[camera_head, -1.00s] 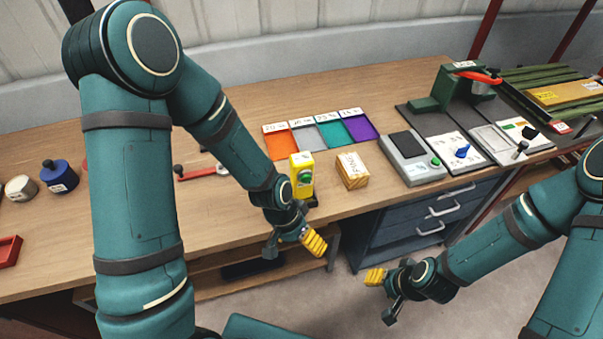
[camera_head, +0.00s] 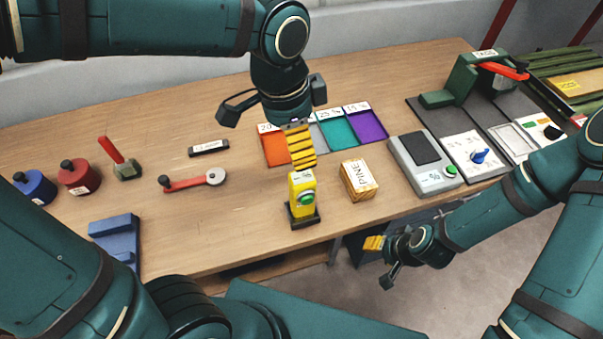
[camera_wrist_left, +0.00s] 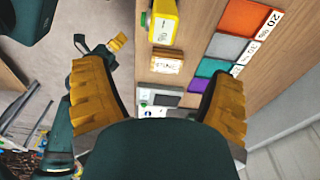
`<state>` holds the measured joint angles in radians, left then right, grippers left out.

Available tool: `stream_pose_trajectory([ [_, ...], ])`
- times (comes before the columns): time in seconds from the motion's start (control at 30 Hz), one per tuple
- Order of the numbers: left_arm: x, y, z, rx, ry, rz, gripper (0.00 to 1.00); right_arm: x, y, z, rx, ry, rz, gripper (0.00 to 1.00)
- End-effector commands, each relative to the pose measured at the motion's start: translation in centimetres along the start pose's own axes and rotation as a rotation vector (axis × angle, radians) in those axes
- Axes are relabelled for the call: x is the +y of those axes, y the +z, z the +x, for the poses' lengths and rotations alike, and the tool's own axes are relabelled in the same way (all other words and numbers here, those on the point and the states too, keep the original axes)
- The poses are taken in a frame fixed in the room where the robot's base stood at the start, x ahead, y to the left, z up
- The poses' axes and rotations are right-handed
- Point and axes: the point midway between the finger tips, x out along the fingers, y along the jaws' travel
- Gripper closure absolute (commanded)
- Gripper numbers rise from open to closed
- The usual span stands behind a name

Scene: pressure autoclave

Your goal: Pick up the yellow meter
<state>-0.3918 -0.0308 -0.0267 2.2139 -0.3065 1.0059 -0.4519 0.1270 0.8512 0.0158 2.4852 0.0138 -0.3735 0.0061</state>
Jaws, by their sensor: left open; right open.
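The yellow meter (camera_head: 302,188) stands upright in a dark base near the table's front edge, its green button facing me. In the left wrist view the yellow meter (camera_wrist_left: 163,24) is at the top, partly cut off, beyond the finger gap. My left gripper (camera_head: 300,150) is above and just behind the meter in the head view, apart from it or nearly so. Its yellow fingers are wide open and empty in the left wrist view (camera_wrist_left: 160,98). My right gripper (camera_head: 376,252) hangs low in front of the table, right of the meter, and holds nothing.
A pine block (camera_head: 357,180) stands close right of the meter. Behind are coloured trays (camera_head: 371,125). A grey scale (camera_head: 422,160) is further right. A red-handled tool (camera_head: 190,183), a blue holder (camera_head: 113,238) and several knobbed weights are left. Wood left of the meter is clear.

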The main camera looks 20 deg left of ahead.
Motion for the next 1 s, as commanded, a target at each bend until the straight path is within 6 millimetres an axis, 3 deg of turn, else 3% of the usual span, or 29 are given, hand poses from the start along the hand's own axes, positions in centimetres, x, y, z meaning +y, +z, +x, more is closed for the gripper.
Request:
stream_pose_trajectory([
  [0.17,0.1,0.1,0.8,-0.003,0.001,0.002,0.15,0.1,0.1,0.2,-0.002,0.000,0.000,0.53],
  [0.5,0.1,0.1,6.9,-0.003,0.001,0.001,0.15,0.6,0.7,1.4,-0.014,-0.001,-0.003,0.53],
  [0.83,0.1,0.2,9.5,-0.003,0.001,0.001,0.15,0.7,1.0,1.9,-0.019,-0.002,-0.005,0.53],
  [1.0,0.3,0.5,12.1,-0.004,0.002,0.001,0.15,1.0,1.3,2.5,-0.025,-0.002,-0.007,0.53],
])
